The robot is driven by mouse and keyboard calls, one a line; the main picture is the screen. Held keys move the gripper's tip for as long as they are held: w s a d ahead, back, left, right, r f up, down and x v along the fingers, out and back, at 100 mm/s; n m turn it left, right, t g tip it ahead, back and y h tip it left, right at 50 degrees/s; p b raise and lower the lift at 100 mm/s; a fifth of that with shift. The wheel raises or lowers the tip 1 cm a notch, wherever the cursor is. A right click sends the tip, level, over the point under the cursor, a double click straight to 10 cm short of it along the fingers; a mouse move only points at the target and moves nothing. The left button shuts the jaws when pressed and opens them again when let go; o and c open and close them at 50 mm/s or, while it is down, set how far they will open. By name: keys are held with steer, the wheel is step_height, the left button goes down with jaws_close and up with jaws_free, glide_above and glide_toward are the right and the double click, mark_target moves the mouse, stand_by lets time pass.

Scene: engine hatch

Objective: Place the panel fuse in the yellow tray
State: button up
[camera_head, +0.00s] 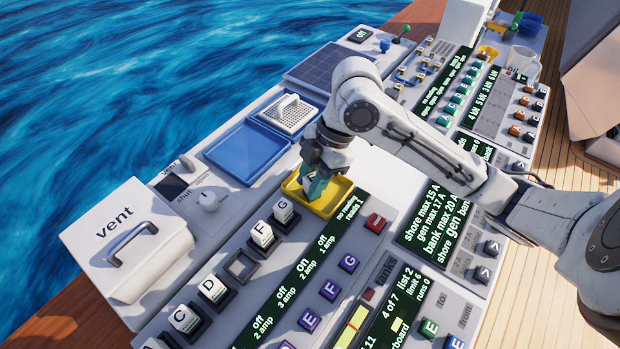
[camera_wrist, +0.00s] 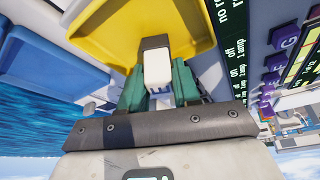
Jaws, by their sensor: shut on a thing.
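The yellow tray (camera_head: 332,203) sits near the middle of the panel in the head view and fills the top of the wrist view (camera_wrist: 105,30). My gripper (camera_head: 318,185) is over the left part of the tray, pointing down. In the wrist view its green fingers (camera_wrist: 158,82) are shut on a white fuse (camera_wrist: 158,70) with a dark top end. The fuse overlaps the tray in that view; whether it touches the tray floor I cannot tell. In the head view the fuse is hidden by the fingers.
Fuses F (camera_head: 262,234) and G (camera_head: 284,211) stand in a row beside an empty square socket (camera_head: 241,265). A blue tray (camera_head: 246,152) and a white grated block (camera_head: 290,112) lie behind the yellow tray. A vent cover with a handle (camera_head: 128,240) is at left.

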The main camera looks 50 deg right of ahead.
steer(key=shift+f, duration=0.2)
steer(key=o, duration=1.1)
steer(key=shift+c, duration=0.2)
steer(key=shift+r, duration=0.1)
steer(key=shift+r, duration=0.25)
steer(key=v, duration=1.1)
steer(key=shift+d+r, duration=0.2)
steer(key=shift+r, duration=0.15)
